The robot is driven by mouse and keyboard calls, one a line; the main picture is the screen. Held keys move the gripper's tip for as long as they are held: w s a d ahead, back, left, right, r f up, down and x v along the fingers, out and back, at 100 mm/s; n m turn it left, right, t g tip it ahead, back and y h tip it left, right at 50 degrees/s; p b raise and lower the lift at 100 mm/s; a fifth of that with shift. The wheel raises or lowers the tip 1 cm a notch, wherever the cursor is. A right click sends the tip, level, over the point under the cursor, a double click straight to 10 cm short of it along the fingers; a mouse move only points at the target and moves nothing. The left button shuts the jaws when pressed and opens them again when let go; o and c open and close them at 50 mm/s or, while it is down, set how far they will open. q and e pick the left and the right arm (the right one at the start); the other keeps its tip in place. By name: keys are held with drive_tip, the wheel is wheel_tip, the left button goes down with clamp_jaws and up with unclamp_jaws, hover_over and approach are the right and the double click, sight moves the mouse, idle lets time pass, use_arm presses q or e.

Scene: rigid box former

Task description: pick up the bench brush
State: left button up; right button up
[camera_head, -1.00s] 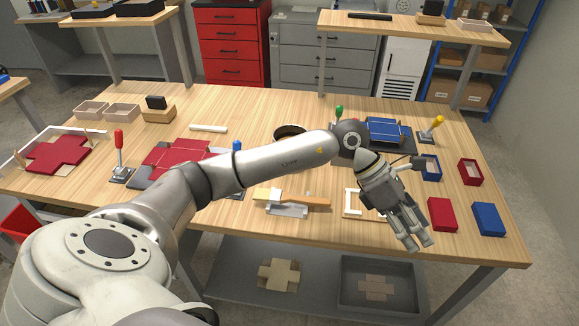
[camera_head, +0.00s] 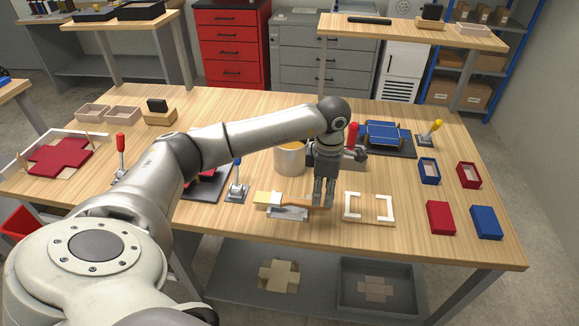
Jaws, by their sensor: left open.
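The bench brush (camera_head: 298,201) lies near the front edge of the workbench, with a pale head at its left and a brown wooden handle stretching right. A grey metal piece (camera_head: 288,213) lies against its front side. My left gripper (camera_head: 322,203) points down at the right end of the handle, with its open fingers overlapping the handle in the picture. I cannot tell whether they touch it. The fingers hide the handle's end. My right gripper is not in view.
A white frame (camera_head: 368,207) lies just right of the gripper. A pale cylindrical pot (camera_head: 290,160) and a blue-knobbed lever (camera_head: 237,183) stand behind the brush. Red and blue boxes (camera_head: 440,217) sit further right. The bench's front edge is close.

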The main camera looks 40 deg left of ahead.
sight(292, 202)
use_arm(q)
drive_tip(key=f+p, duration=0.1)
drive_tip(key=f, duration=0.1)
drive_tip(key=a+f+p, duration=0.1)
drive_tip(key=f, duration=0.1)
drive_tip(key=shift+f, duration=0.2)
drive_tip(key=shift+w+f, duration=0.1)
drive_tip(key=shift+f, duration=0.2)
clamp_jaws()
